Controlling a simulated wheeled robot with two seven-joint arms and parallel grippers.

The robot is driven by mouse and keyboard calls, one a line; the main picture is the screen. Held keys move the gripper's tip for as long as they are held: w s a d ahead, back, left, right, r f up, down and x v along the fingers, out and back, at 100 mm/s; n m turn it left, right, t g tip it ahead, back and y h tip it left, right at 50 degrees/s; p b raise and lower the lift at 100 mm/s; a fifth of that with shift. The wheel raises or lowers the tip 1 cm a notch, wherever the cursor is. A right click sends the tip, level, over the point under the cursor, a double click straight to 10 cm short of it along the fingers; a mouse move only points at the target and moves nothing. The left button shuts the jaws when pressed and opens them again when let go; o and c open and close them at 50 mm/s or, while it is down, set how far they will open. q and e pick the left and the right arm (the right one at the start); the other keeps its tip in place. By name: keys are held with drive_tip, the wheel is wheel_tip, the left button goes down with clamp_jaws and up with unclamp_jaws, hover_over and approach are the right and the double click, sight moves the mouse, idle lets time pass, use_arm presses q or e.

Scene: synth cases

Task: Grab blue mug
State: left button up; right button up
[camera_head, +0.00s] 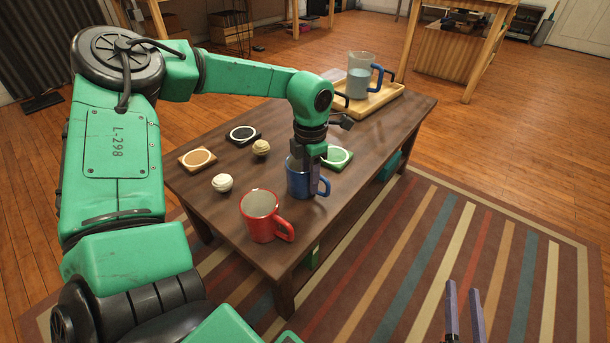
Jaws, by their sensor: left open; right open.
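The blue mug (297,187) stands upright on the dark wooden table, its handle toward the right. My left gripper (306,170) reaches down onto it from above and is open. One finger shows in front of the mug's wall near the handle; the other is partly hidden at the rim, and I cannot tell whether it is inside the mug. My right gripper (463,308) is open and empty at the bottom right, over the striped rug and away from the table.
A red mug (259,217) stands just in front of the blue one. Round balls (222,183) and several coasters (198,158) lie to the left; a green coaster (338,157) is behind. A wooden tray (388,97) holds a clear pitcher (359,82) at the far end.

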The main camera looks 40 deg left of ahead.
use_arm(q)
clamp_jaws()
idle(1.4)
